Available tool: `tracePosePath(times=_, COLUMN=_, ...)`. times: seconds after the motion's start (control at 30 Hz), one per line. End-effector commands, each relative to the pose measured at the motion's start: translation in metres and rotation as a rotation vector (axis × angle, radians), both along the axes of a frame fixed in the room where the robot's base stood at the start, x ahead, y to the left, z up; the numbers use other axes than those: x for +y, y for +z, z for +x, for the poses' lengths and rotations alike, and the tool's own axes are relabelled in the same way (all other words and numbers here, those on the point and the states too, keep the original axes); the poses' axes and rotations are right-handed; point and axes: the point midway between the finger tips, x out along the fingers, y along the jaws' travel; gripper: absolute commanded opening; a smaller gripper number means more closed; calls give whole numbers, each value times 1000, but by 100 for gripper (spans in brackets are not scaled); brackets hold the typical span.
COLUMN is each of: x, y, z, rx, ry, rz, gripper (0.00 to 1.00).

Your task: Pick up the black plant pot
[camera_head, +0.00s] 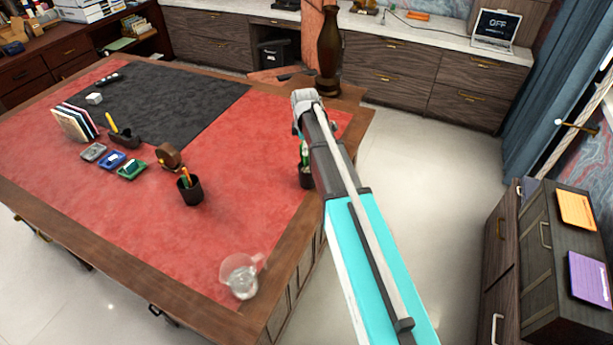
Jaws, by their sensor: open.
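A black pot (305,178) stands on the red leather desk top near its right edge, largely hidden behind my arm. Bits of green and white show above its rim, probably a plant. My gripper (299,129) is at the far end of my teal and grey arm, in the picture just above the pot. Its fingers are mostly hidden by the wrist, and it is open. I see nothing held in it. I cannot tell how far it is from the pot.
A black pencil cup (190,190) stands left of the pot. A glass jug (240,276) is near the front corner. A tall brown vase (329,50) stands beyond my gripper. Small trays (112,160) and a tape dispenser (169,157) are further left. Red leather between them is clear.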

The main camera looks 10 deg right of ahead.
Motion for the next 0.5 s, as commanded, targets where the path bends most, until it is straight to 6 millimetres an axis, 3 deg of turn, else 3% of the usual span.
tracePosePath(times=0.27, x=0, y=-4, z=0, rx=0, ry=-2, rz=0, gripper=45)
tracePosePath(times=0.5, x=-1, y=-20, z=1, rx=0, ry=-3, rz=0, gripper=45)
